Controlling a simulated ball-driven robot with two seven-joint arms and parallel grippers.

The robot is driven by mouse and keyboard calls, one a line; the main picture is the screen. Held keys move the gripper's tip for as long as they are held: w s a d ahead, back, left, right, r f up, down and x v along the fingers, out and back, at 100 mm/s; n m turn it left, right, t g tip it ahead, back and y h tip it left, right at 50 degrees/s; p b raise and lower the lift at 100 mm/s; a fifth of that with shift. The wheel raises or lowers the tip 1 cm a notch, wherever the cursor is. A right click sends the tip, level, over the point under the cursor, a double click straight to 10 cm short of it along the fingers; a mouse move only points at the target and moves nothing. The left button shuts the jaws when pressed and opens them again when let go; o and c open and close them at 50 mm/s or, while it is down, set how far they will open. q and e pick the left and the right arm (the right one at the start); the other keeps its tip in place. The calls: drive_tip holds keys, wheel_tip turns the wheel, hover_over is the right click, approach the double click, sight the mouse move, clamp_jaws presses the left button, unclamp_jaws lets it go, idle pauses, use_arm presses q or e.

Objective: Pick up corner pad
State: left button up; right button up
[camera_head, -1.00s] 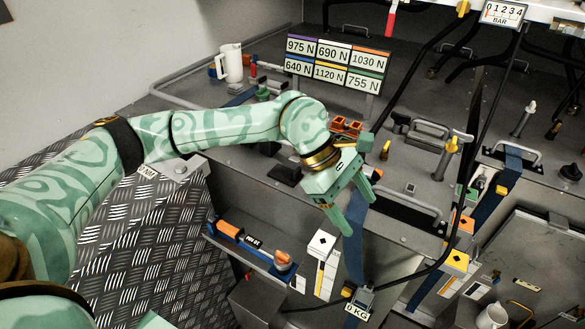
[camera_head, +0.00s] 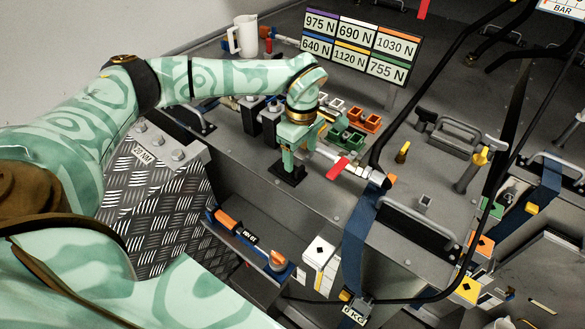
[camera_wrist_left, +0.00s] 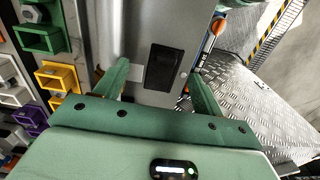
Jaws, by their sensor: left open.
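A flat black block (camera_head: 287,174), which looks like the corner pad, lies near the front edge of the grey tank top. My left gripper (camera_head: 288,160) points down right over it, its jaws open. In the left wrist view the black block (camera_wrist_left: 162,68) shows between the two spread green fingers (camera_wrist_left: 160,80), with a gap on each side. The gripper is not closed on it. In the head view the fingers partly cover the block. My right gripper is not in view.
Small coloured brackets, including orange (camera_head: 371,122) and green (camera_head: 349,141) ones, stand right of the gripper. A blue strap (camera_head: 356,245) runs down the tank front. A black hose (camera_head: 400,140) curves at the right. A white jug (camera_head: 245,36) stands behind.

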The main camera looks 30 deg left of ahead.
sight(300, 168)
use_arm(q)
drive_tip(key=shift+s+f, duration=0.15)
drive_tip(key=shift+f, duration=0.5)
drive_tip(key=f, duration=0.1)
drive_tip(key=f+p, duration=0.1)
drive_tip(key=f, duration=0.1)
drive_tip(key=shift+s+d+f, duration=0.3)
drive_tip(key=shift+s+f, duration=0.05)
drive_tip(key=shift+w+f, duration=0.15)
drive_tip(key=shift+f, duration=0.25)
drive_tip(key=c, duration=0.8)
drive_tip(key=shift+c, duration=1.4)
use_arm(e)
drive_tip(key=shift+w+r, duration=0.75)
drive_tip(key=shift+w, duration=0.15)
